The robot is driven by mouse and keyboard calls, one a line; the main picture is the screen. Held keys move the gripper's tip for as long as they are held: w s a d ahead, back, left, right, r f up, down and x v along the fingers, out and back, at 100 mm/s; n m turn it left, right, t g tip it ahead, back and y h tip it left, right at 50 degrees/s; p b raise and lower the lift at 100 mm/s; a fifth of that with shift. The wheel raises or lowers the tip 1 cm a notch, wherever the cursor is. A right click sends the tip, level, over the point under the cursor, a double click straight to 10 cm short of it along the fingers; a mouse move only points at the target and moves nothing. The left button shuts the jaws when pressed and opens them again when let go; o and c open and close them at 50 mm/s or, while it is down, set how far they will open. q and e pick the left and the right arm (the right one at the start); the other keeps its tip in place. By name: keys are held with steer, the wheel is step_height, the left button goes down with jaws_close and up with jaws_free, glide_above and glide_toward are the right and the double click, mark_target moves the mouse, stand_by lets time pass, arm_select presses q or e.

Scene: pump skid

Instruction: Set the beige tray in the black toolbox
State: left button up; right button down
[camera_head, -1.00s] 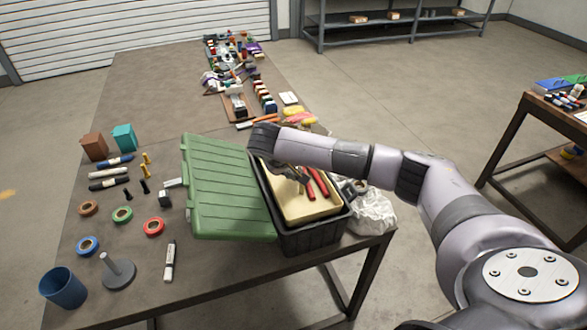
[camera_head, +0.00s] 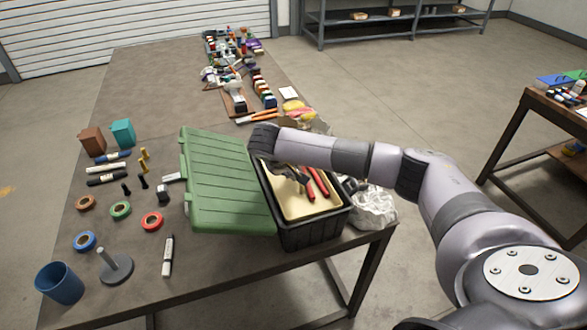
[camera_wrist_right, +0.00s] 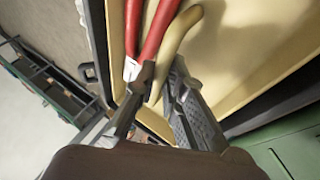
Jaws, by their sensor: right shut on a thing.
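The beige tray (camera_head: 298,207) sits inside the black toolbox (camera_head: 314,232), with the toolbox's dark rim showing around its near end. Red-handled pliers (camera_head: 318,182) lie in the tray. My right gripper (camera_head: 303,179) is over the tray, partly hidden by its own wrist in the head view. In the right wrist view its fingers (camera_wrist_right: 160,95) are shut on the tray's curved beige handle (camera_wrist_right: 178,35), beside the red pliers handles (camera_wrist_right: 150,32). Whether the tray rests on the toolbox bottom is hidden. My left gripper is not in view.
The toolbox's green lid (camera_head: 228,180) lies open to its left. A crumpled clear bag (camera_head: 372,207) is close on the right, by the table edge. Tape rolls, markers and a blue cup (camera_head: 60,284) are on the left. Clutter fills the table's far end.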

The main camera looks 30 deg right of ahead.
steer(key=shift+f+b, duration=0.4)
steer(key=shift+f, duration=0.15)
steer(key=c, duration=1.6)
jaws_free()
steer(key=shift+a, duration=0.1)
steer(key=v, duration=1.2)
